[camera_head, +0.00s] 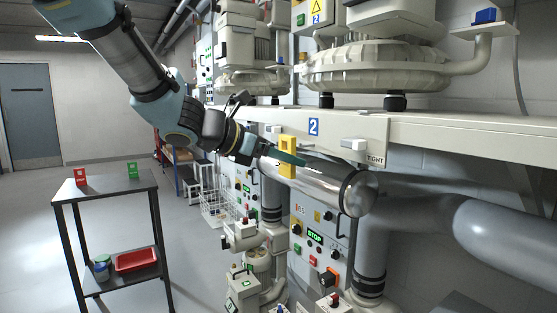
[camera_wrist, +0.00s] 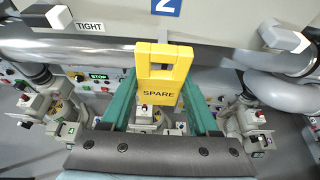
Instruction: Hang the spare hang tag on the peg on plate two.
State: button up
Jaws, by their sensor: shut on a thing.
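The yellow hang tag (camera_wrist: 158,93), marked SPARE, has an opening near its top. My gripper (camera_wrist: 157,80) is shut on it, with a teal finger at each side. In the head view the tag (camera_head: 288,145) hangs upright in my gripper (camera_head: 290,157), just in front of the long pale plate and below left of its blue number 2 sign (camera_head: 313,127).
Control panels and valves crowd below. A dark cart (camera_head: 105,185) with red and green tags stands at the left, with open floor around it.

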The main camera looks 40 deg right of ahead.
jog(key=d, duration=0.3)
jog(key=d+b, duration=0.1)
jog(key=d, duration=0.1)
jog(key=shift+s+d+f, duration=0.1)
jog(key=shift+s+f, duration=0.05)
jog(key=shift+f, duration=0.25)
dwell(0.3)
dwell(0.4)
jog(key=o, duration=1.4)
jog(key=v, duration=1)
jog(key=shift+a+r, duration=0.15)
jog(key=shift+a, duration=0.25)
